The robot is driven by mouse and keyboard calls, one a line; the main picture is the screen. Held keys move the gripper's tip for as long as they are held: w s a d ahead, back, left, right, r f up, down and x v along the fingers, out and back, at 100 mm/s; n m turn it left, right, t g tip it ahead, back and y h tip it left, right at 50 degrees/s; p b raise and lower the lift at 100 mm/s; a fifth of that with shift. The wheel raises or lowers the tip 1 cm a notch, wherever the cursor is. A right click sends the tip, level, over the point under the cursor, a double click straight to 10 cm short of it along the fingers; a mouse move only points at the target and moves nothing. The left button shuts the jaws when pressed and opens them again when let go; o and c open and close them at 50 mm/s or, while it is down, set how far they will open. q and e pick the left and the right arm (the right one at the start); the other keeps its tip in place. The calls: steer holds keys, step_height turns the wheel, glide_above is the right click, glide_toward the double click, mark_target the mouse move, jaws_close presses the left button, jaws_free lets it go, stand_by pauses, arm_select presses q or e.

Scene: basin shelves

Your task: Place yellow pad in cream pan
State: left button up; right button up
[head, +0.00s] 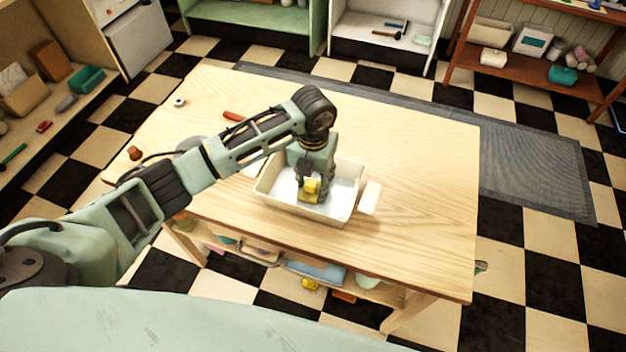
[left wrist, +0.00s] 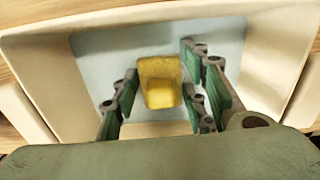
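The cream pan (head: 283,205) stands on the wooden table near its front edge and has a pale floor. In the left wrist view its wall (left wrist: 45,75) surrounds the fingers. The yellow pad (head: 312,187) is inside the pan's outline, below my left gripper (head: 309,184). In the left wrist view the yellow pad (left wrist: 160,82) appears between the green-padded fingers of my left gripper (left wrist: 163,98), with a gap on each side. The fingers are spread and point down into the pan. My right gripper is not in view.
The wooden table (head: 420,170) is clear to the right. A red-handled item (head: 234,116) and small brown object (head: 135,153) lie on its left part. A lower shelf holds a blue item (head: 315,270) and others. Shelving stands at the left and back.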

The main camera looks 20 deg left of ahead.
arm_select(q)
steer(key=o, duration=0.3)
steer(key=shift+o, duration=0.2)
steer(key=shift+r, duration=0.15)
step_height(320, 180, up, 12)
steer(key=b, duration=0.2)
steer(key=shift+s, duration=0.1)
stand_by(0.4)
